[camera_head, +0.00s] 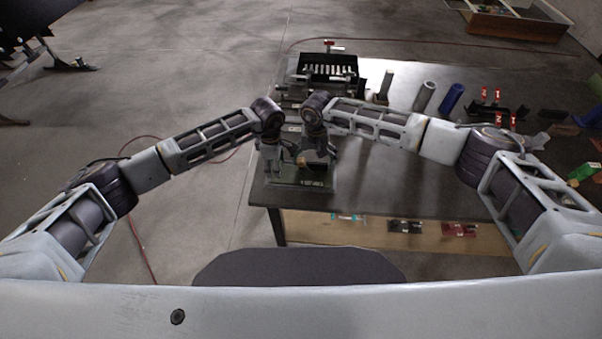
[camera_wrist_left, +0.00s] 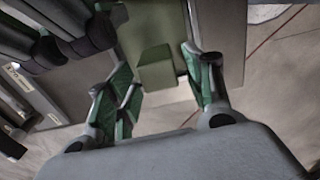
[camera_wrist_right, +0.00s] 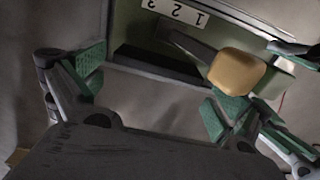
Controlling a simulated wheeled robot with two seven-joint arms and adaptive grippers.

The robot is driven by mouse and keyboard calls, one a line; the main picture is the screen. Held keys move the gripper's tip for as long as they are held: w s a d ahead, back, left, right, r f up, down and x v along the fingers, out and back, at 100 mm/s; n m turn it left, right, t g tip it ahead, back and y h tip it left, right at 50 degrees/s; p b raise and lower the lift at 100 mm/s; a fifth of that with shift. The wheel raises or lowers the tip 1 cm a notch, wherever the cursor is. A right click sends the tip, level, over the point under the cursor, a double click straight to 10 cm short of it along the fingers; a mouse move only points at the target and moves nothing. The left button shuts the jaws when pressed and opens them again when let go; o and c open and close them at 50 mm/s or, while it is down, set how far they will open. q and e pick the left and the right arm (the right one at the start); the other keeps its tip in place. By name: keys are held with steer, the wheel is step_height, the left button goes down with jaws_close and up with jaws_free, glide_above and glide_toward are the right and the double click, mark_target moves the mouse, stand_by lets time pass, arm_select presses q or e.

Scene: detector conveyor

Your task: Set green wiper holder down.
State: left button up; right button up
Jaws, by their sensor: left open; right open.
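A green apparatus (camera_head: 300,182) stands at the table's near left corner, under both wrists. In the right wrist view it has a 1-2-3 label (camera_wrist_right: 175,10) and a tan knob (camera_wrist_right: 237,71). My right gripper (camera_wrist_right: 155,85) is open around empty space, with the knob by its right finger. My left gripper (camera_wrist_left: 160,78) is open; an olive-green block (camera_wrist_left: 157,70) shows between its green-padded fingers, and I cannot tell whether they touch it. I cannot tell for sure which green part is the wiper holder. In the head view my wrists hide much of the apparatus.
A black rack (camera_head: 327,68) stands behind the apparatus. A grey-green cylinder (camera_head: 424,97) and a blue cylinder (camera_head: 451,98) stand on the dark table, with red-and-white parts (camera_head: 490,96) to their right. A lower shelf (camera_head: 345,230) holds small parts. Floor is free on the left.

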arm_select(q)
steer(key=shift+r+p, duration=1.35)
steer(key=shift+r, duration=0.15)
arm_select(e)
steer(key=shift+r, duration=1.45)
arm_select(q)
steer(key=shift+r+p, duration=0.3)
arm_select(e)
steer(key=shift+r, duration=0.3)
arm_select(q)
steer(key=shift+d, duration=0.1)
arm_select(e)
steer(key=shift+d, duration=0.1)
